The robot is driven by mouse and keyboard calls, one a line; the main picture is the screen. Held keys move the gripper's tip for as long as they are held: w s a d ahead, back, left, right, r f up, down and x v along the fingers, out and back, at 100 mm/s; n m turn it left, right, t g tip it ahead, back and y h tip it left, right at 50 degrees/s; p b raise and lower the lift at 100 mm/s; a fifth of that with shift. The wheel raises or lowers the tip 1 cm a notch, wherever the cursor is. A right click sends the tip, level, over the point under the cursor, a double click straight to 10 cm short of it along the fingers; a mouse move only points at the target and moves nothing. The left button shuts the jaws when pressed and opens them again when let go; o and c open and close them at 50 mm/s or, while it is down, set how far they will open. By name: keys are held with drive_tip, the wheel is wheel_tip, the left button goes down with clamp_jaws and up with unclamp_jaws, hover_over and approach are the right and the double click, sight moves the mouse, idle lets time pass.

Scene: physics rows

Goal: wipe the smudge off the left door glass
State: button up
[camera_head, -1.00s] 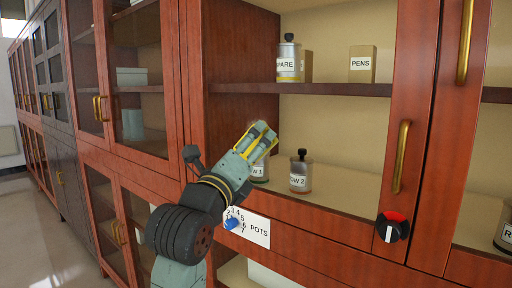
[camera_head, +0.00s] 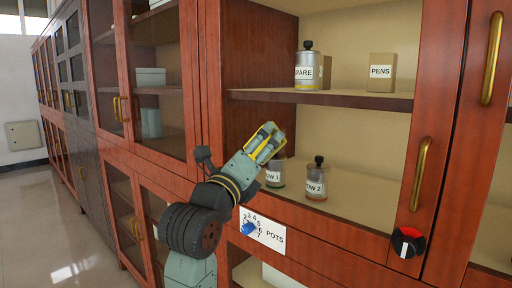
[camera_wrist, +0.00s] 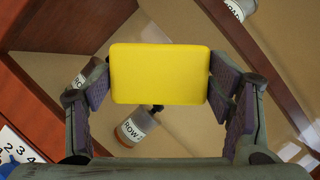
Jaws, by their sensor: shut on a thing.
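My gripper (camera_head: 268,138) is shut on a yellow block (camera_wrist: 160,74), which looks like a sponge or eraser. In the wrist view its jaws press the block's left and right sides. In the head view the gripper is in front of the left door, whose wooden frame (camera_head: 408,213) carries a brass handle (camera_head: 421,175). The glass is clear and hard to see, with the shelves showing through it. I cannot make out a smudge now; the block and gripper may hide it. I cannot tell whether the block touches the glass.
Behind the glass stand a SPARE bottle (camera_head: 309,68), a PENS box (camera_head: 381,72) and bottles ROW 1 (camera_head: 274,174) and ROW 2 (camera_head: 316,182). Below are a blue dial (camera_head: 248,228) and POTS label (camera_head: 270,237). A red-black knob (camera_head: 408,242) sits right. Floor (camera_head: 60,235) is clear at left.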

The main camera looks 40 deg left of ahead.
drive_tip(key=shift+s+d+p, duration=0.2)
drive_tip(key=shift+d+p, duration=1.15)
drive_tip(key=shift+d, duration=1.7)
drive_tip(key=shift+s+d+p, duration=0.2)
drive_tip(key=shift+d+p, duration=1.1)
drive_tip(key=shift+d, duration=1.75)
drive_tip(key=shift+r, duration=0.1)
drive_tip(key=shift+a, duration=0.1)
drive_tip(key=shift+a+p, duration=0.55)
drive_tip(key=shift+a, duration=1.1)
drive_tip(key=shift+w+a, duration=0.2)
drive_tip(key=shift+a, duration=1.35)
drive_tip(key=shift+w+a, duration=0.15)
drive_tip(key=shift+a, duration=1.4)
drive_tip(key=shift+w+a, duration=0.2)
drive_tip(key=shift+a, duration=1.35)
drive_tip(key=s, duration=0.6)
drive_tip(key=shift+a, duration=0.25)
